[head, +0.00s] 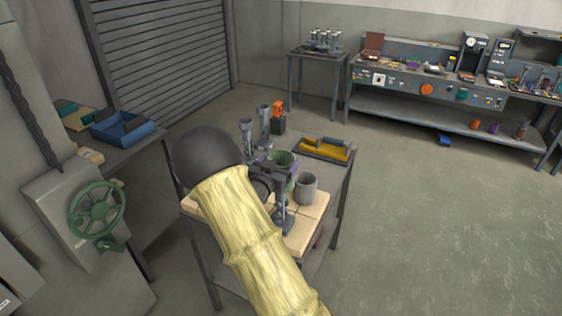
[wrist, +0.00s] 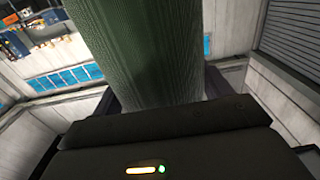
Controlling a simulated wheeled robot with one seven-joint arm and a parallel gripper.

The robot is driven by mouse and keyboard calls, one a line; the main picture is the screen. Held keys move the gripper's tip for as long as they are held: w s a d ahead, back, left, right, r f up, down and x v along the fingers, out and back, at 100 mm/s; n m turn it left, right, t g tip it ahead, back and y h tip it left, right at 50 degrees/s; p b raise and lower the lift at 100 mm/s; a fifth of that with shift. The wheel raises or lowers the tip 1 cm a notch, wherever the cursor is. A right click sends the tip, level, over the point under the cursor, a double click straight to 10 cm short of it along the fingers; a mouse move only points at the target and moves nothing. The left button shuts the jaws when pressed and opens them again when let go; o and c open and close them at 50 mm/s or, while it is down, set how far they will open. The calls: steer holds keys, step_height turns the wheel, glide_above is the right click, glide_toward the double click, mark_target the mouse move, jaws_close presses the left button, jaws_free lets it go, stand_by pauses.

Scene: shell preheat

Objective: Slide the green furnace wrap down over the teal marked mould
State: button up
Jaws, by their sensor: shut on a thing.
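My gripper (head: 272,170) is shut on the green furnace wrap (head: 284,158), an open-topped sleeve held upright above the work table. In the wrist view the wrap (wrist: 145,50) fills the middle, its ribbed side rising from behind the dark gripper body. A grey mould on a stand (head: 284,217) shows below the wrap, partly hidden by my gripper and arm. Two other cup-topped moulds on stands, one nearer (head: 247,130) and one farther (head: 264,118), stand behind. I cannot make out a teal mark on any of them. Whether the wrap touches a mould is hidden.
A grey open cylinder (head: 306,188) stands close right of the wrap on the pale board (head: 314,217). My arm covers the table's front left.

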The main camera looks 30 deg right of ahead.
mark_target(277, 207)
steer(key=shift+f+b, duration=7)
steer(key=shift+f, duration=1.4)
steer(key=o, duration=1)
steer(key=shift+a, duration=0.1)
steer(key=shift+s+a+b, duration=0.3)
steer(key=shift+s+a, duration=0.05)
steer(key=shift+a, duration=0.1)
steer(key=b+v, duration=0.2)
steer(key=v, duration=1.4)
steer(key=shift+s+b, duration=0.15)
steer(key=shift+b, duration=0.25)
